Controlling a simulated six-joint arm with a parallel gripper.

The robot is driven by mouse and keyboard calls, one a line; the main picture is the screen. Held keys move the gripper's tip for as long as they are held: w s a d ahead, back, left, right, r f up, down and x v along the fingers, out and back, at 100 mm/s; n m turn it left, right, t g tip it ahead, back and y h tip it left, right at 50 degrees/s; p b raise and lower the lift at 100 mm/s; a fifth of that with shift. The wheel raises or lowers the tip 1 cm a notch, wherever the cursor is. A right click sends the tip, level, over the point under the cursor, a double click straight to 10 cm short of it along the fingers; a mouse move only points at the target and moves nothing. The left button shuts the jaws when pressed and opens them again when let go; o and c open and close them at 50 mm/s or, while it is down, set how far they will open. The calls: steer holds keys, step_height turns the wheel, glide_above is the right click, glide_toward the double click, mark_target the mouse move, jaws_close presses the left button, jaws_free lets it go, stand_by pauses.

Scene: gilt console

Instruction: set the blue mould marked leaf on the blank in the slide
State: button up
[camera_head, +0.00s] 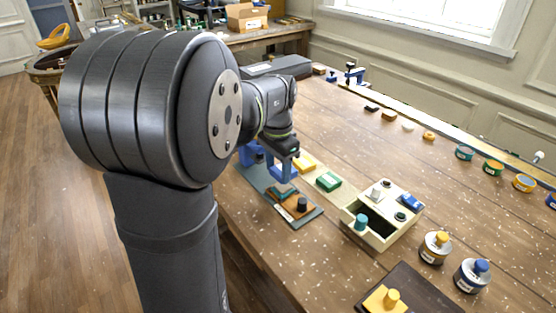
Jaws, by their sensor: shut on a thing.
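My gripper (268,166) has blue fingers and points down over the near end of a grey-blue board (254,177). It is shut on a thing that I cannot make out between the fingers. On the board, just to the right and below the fingers, is a brown slide-like block (290,212) with a black knob (302,204). A small teal-green piece (284,190) lies at its far side, perhaps the blank. A blue piece (411,201) sits at the right of a cream box. I cannot read any leaf mark.
A yellow block (304,162) and a green block (328,181) lie on a pale strip beside the board. The cream box (377,241) holds several small pieces. Round tins (434,250) and a dark tray (410,285) stand nearer.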

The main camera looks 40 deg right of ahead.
steer(key=shift+f, duration=1.7)
steer(key=shift+f, duration=0.2)
steer(key=o, duration=1.1)
step_height(320, 180, up, 17)
steer(key=shift+r, duration=0.2)
